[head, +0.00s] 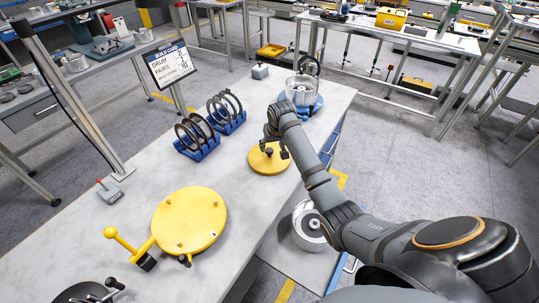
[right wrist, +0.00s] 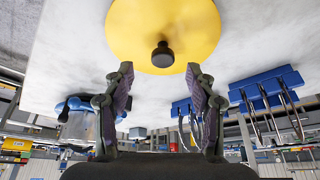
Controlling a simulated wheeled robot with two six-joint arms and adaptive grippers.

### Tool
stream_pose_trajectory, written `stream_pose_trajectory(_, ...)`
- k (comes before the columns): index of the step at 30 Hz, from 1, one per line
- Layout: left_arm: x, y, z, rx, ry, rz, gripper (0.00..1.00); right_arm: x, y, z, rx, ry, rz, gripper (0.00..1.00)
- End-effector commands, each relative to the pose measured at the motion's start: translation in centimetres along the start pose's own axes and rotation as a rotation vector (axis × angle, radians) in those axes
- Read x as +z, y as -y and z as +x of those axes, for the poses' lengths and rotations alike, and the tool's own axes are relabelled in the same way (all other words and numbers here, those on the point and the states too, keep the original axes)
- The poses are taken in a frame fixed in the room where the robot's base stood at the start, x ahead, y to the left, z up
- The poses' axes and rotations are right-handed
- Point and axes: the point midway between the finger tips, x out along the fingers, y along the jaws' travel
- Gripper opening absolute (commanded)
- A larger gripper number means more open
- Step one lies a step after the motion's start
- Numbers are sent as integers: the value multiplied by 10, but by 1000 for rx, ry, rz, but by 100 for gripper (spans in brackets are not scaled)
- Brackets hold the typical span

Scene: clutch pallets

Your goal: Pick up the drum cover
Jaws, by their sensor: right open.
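The drum cover is a round yellow disc (head: 266,163) with a black knob at its middle, lying flat on the grey bench top. In the right wrist view the cover (right wrist: 150,22) fills the top middle, and its black knob (right wrist: 162,55) sits just beyond the fingertips, centred between them. My right gripper (head: 275,151) is over the cover, and partly hides it in the head view. In the right wrist view the right gripper (right wrist: 160,70) is open, its two fingers apart with nothing between them. My left gripper is not in view.
A larger yellow round plate (head: 188,221) with a yellow handle lies nearer on the bench (head: 117,228). A metal drum (head: 301,92) stands on a blue base farther back. The bench's right edge is close to the cover.

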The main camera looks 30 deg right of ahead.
Motion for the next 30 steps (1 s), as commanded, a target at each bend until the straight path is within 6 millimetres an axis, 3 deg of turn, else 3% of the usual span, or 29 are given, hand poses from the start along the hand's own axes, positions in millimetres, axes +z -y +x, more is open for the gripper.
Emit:
stream_pose_trajectory(5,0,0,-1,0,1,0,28,0,0,9,0,0,0,57)
stream_pose_trajectory(8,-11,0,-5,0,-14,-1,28,-1,1,14,0,2,1,57)
stream_pose_trajectory(12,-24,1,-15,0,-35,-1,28,-4,3,35,0,4,1,57)
stream_pose_trajectory(18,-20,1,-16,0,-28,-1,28,-3,3,59,0,1,-1,57)
stream_pose_trajectory(24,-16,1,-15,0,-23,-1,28,-3,3,61,0,-1,-1,57)
stream_pose_trajectory(30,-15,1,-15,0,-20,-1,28,-2,3,61,0,0,0,32)
